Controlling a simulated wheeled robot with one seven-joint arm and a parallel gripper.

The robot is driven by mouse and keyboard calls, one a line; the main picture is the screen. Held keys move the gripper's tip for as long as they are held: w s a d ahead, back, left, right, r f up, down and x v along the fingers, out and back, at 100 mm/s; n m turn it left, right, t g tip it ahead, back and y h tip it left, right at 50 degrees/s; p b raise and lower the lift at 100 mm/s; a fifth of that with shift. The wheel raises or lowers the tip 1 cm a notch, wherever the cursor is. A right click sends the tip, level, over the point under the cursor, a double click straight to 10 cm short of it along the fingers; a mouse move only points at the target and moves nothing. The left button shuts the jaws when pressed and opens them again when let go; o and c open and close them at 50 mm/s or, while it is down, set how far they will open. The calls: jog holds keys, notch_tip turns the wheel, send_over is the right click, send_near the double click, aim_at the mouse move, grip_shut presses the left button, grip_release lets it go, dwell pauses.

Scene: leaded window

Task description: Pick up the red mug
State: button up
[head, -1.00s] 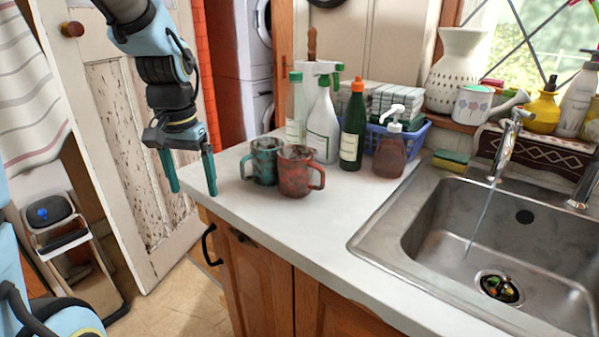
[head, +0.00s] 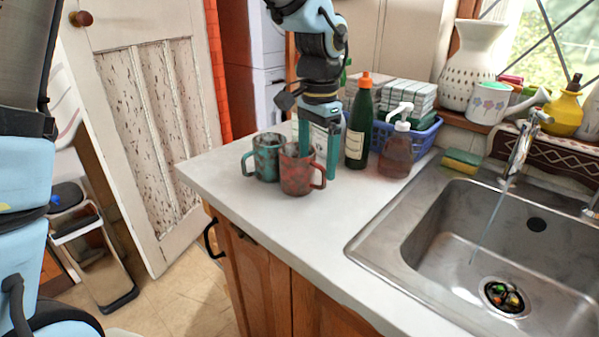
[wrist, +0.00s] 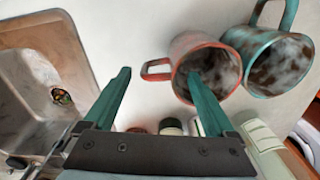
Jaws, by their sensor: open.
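The red mug (head: 296,176), mottled with grey, stands upright on the white counter. In the wrist view the red mug (wrist: 182,47) shows its open mouth, with its handle pointing left. My gripper (head: 317,166) is open, pointing down at the mug's handle side. In the wrist view my gripper (wrist: 160,74) has one finger overlapping the mug's mouth and the other beyond the handle, so the handle shows between them. I cannot tell how far the first finger reaches into the mug. Nothing is held.
A teal mug (head: 267,160) stands close on the left of the red one. A dark green bottle (head: 358,130), a brown soap dispenser (head: 396,155) and a blue basket (head: 425,135) stand behind to the right. The sink (head: 470,240) is at right. The front counter is clear.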

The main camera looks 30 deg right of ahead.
jog(key=f, duration=0.1)
jog(key=f+p, duration=0.1)
jog(key=f, duration=0.3)
jog(key=shift+s+d, duration=0.2)
jog(key=shift+s, duration=0.05)
jog(key=shift+c, duration=0.2)
grip_shut()
dwell(0.4)
